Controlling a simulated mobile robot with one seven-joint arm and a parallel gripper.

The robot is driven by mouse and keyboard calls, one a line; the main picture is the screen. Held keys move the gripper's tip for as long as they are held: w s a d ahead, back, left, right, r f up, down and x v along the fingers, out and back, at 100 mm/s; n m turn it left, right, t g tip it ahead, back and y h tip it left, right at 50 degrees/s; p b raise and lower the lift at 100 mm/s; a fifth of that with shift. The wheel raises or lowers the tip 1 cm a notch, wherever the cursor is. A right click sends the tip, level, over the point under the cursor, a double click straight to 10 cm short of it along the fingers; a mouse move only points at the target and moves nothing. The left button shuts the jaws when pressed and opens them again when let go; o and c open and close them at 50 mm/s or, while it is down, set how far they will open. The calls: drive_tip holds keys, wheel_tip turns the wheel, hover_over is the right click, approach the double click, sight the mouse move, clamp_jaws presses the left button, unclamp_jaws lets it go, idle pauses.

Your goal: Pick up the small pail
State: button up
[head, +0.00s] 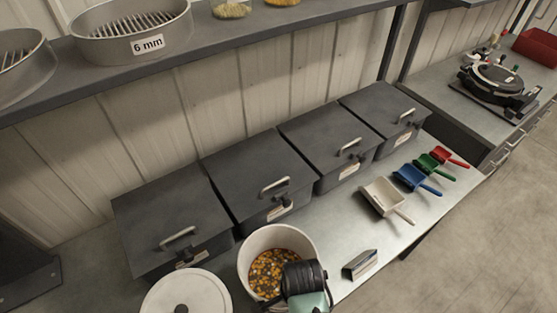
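A white round pail (272,238) stands at the bottom middle of the head view, in front of the dark bins. It holds mixed yellow, orange and dark seeds or grain. The black and teal end of my arm, with my gripper (303,281), is over the pail's front right side and hides part of its rim and wall. The fingertips cannot be made out, so I cannot tell if they are open or touch the pail.
A white round lid with a dark knob (187,296) is left of the pail. Several dark lidded bins (255,165) line the wall. A shelf with sieves (130,30) hangs above.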

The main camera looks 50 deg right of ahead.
drive_tip(key=shift+f, duration=0.35)
drive_tip(key=shift+c, duration=0.2)
clamp_jaws()
idle(1.0)
drive_tip(key=shift+w+d+r, duration=0.1)
drive_tip(key=shift+w+r, duration=0.05)
drive_tip(key=shift+r, duration=0.05)
